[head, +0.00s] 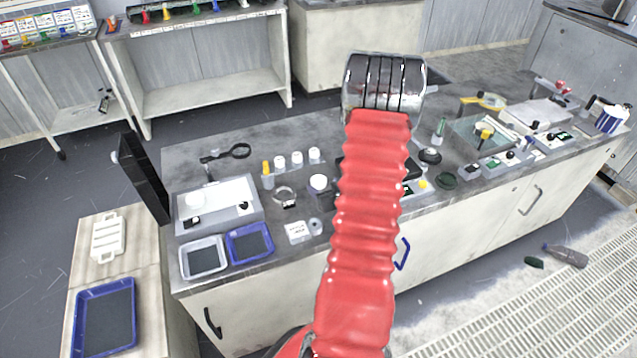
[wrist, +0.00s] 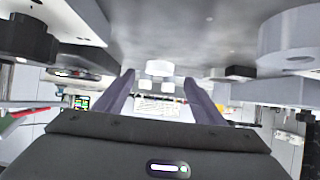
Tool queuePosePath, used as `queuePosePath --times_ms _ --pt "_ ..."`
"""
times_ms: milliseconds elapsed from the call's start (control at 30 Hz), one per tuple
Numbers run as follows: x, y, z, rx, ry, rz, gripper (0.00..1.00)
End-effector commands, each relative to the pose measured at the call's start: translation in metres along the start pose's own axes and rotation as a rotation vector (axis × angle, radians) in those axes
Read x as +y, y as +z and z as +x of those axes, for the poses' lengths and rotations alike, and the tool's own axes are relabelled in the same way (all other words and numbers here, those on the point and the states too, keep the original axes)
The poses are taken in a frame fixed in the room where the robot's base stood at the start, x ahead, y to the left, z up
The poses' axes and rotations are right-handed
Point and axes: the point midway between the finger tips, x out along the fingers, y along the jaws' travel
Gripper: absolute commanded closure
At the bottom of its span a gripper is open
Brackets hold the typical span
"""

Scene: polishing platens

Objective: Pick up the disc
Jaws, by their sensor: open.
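Several round flat things lie on the grey bench, and I cannot tell for sure which is the disc. A small grey disc (head: 315,226) lies near the front edge, left of my arm. My red arm and its silver wrist rise over the bench in the head view and hide part of it; the gripper itself is hidden there. In the wrist view my gripper (wrist: 159,78) is open, with its two fingers apart and nothing between them. Small white things (wrist: 160,68) show beyond the fingertips.
The bench (head: 320,127) is crowded. A glass plate (head: 470,135) and small devices stand right. A large pale cylinder (wrist: 290,36) is close in the wrist view.

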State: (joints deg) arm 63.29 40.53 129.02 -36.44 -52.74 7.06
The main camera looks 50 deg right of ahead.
Motion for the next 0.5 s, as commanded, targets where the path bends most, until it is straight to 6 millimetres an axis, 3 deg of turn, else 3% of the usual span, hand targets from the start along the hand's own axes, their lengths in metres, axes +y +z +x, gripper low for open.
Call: queuePosePath --times_ms 300,500 --pt "0.0 -0.004 0.039 0.0 -0.001 -0.001 0.37" --pt "0.001 -0.004 0.048 -0.001 0.0 0.0 0.37"
